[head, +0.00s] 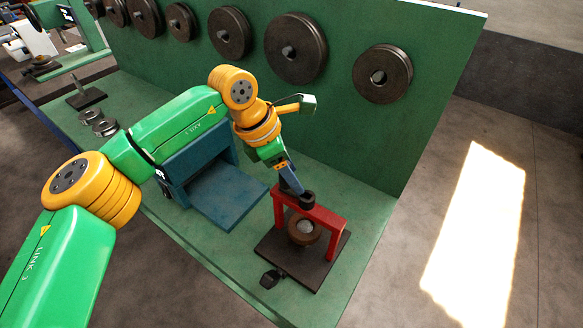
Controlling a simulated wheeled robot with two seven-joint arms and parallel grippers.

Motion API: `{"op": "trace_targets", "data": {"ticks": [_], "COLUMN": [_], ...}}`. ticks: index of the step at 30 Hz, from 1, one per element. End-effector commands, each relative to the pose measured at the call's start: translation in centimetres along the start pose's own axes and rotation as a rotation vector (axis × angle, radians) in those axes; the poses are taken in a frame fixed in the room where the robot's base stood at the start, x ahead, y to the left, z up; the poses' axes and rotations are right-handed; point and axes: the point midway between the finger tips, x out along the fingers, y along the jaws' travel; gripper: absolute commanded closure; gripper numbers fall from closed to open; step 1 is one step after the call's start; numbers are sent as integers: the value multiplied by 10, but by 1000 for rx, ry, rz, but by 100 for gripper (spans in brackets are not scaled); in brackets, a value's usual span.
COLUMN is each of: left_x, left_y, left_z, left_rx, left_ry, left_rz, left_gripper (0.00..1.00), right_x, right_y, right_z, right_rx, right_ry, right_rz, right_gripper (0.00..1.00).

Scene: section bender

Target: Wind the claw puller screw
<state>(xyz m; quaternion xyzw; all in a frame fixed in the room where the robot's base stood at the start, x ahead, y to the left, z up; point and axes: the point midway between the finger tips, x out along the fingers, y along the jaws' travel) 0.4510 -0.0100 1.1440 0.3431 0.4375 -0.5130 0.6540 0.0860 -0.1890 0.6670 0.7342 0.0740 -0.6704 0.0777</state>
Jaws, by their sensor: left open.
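The claw puller is a red frame (335,222) standing upright on a dark base plate (318,275) at the right end of the green bench. A brown round part with a pale centre (304,231) sits between its legs. A dark round screw head (307,201) shows on top of the red crossbar. My left gripper (300,194) points down at the screw head from above and is open. Its fingertips overlap the head in the picture, so I cannot tell whether they touch it. The screw shaft is mostly hidden. My right gripper is out of view.
A blue box-like unit with a sloping front (225,190) stands left of the puller. A small black object (270,279) lies by the base plate's front corner. Dark wheels (296,48) hang on the green back panel (430,135). Open floor lies to the right.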

Motion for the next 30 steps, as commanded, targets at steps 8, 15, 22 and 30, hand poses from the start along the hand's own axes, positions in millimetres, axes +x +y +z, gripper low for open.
{"op": "trace_targets", "data": {"ticks": [8,15,22,30], "left_x": [0,0,2,4], "left_y": [0,0,-1,-8], "left_z": [0,0,-4,-11], "left_rx": [0,-3,-57,-242], "left_ry": [0,-1,-2,-3], "left_rz": [0,2,27,105], "left_gripper": [91,100,100,100], "right_x": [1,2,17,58], "right_y": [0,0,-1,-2], "right_z": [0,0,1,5], "right_rx": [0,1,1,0], "right_ry": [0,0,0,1], "right_rz": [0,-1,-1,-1], "right_gripper": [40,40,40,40]}}
